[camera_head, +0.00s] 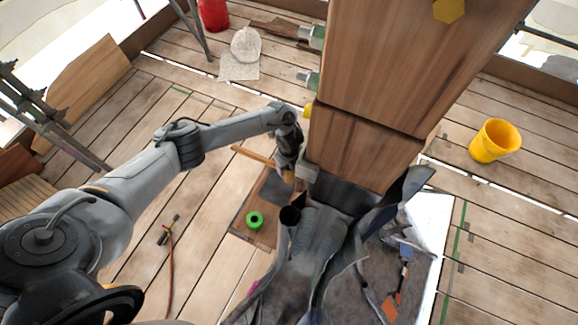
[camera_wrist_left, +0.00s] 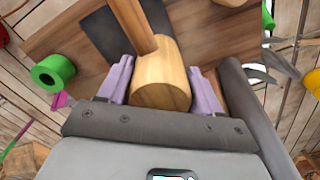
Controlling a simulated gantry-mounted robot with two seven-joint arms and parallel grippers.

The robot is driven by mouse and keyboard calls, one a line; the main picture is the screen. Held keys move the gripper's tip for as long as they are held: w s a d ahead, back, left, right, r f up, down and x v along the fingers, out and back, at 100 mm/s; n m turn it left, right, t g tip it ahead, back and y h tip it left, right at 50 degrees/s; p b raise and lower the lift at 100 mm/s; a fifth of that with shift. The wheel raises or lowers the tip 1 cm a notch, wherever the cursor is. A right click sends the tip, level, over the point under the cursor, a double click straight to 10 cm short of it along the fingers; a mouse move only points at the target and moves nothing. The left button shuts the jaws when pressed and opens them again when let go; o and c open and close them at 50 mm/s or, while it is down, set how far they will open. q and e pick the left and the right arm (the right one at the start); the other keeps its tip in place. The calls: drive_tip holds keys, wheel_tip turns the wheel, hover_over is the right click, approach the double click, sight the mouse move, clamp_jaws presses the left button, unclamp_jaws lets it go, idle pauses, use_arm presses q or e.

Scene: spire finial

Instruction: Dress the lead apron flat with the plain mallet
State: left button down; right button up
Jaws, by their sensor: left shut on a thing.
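My left gripper (camera_head: 290,172) is close to the left foot of the big timber post (camera_head: 362,142). It is shut on the plain wooden mallet, whose pale round head (camera_wrist_left: 161,82) sits between the purple fingers in the left wrist view. The mallet's handle (camera_head: 253,156) sticks out to the left in the head view. Dark grey sheet, seemingly the lead apron (camera_head: 345,195), wraps the post's foot; the gripper partly hides its left end. I cannot tell whether the mallet touches it. My right gripper is not in view.
A brown board (camera_head: 240,224) with a green roll (camera_head: 255,219) lies below the gripper. Bent grey sheets (camera_head: 325,250) crowd the front of the post. A yellow bucket (camera_head: 495,141) stands on the planks at right. Planks at left are mostly clear.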

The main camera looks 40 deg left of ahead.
use_arm(q)
drive_tip(key=shift+f, duration=0.1)
wheel_tip(320, 180, down, 4)
drive_tip(key=b, duration=0.4)
drive_tip(key=shift+f, duration=0.15)
drive_tip(key=shift+r+p, duration=0.25)
drive_tip(key=shift+p, duration=0.05)
wheel_tip(320, 180, up, 4)
drive_tip(key=p, duration=0.4)
drive_tip(key=shift+r, duration=0.1)
idle(0.6)
